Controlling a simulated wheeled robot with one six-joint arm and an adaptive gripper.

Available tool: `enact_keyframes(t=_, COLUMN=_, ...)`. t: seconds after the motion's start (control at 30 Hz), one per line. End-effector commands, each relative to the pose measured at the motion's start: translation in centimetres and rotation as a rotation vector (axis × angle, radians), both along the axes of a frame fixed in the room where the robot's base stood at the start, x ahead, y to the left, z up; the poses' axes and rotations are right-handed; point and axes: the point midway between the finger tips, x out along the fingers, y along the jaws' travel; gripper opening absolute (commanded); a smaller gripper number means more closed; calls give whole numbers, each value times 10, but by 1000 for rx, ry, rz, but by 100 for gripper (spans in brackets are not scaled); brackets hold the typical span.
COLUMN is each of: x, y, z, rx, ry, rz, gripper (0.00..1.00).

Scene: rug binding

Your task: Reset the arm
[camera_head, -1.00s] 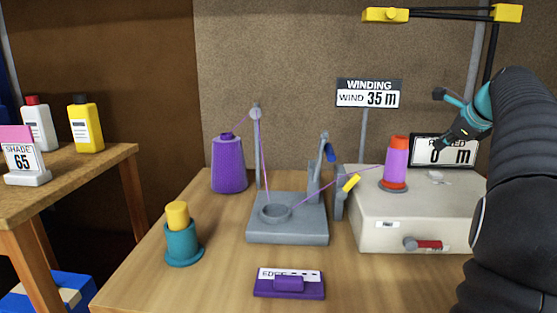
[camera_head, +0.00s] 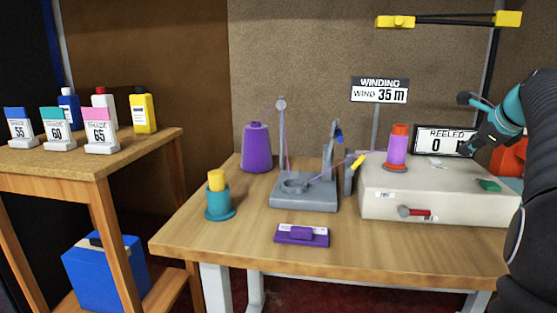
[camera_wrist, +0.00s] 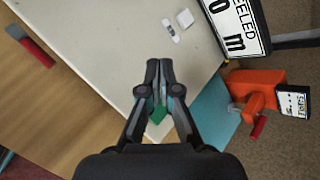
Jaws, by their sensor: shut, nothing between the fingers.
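My gripper (camera_head: 474,148) is at the right of the head view, above the back right of the cream winder box (camera_head: 390,209) and in front of the reeled display (camera_head: 446,142), which it partly hides. In the wrist view my gripper (camera_wrist: 159,66) has its fingertips together with nothing between them, above the cream box top (camera_wrist: 110,30). A green block or button (camera_wrist: 157,114) shows between the finger links; in the head view the green piece (camera_head: 489,185) lies on the box's right end. A purple bobbin with orange ends (camera_head: 397,147) stands on the box, apart from my gripper.
A purple thread cone (camera_head: 256,150), grey thread stand (camera_head: 304,201), teal-and-yellow holder (camera_head: 218,199) and purple label block (camera_head: 302,235) stand on the table. An orange device (camera_wrist: 255,92) is beside the box. A sign reads wind 35 m (camera_head: 379,90). Bottles and shade cards fill the left shelf.

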Motion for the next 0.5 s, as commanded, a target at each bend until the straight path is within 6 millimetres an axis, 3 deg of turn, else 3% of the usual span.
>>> enact_keyframes(t=0.27, x=-15, y=37, z=-7, rx=-113, ry=40, rz=119, gripper=0)
enact_keyframes(t=0.5, x=-33, y=101, z=-18, rx=-270, ry=83, rz=319, gripper=0)
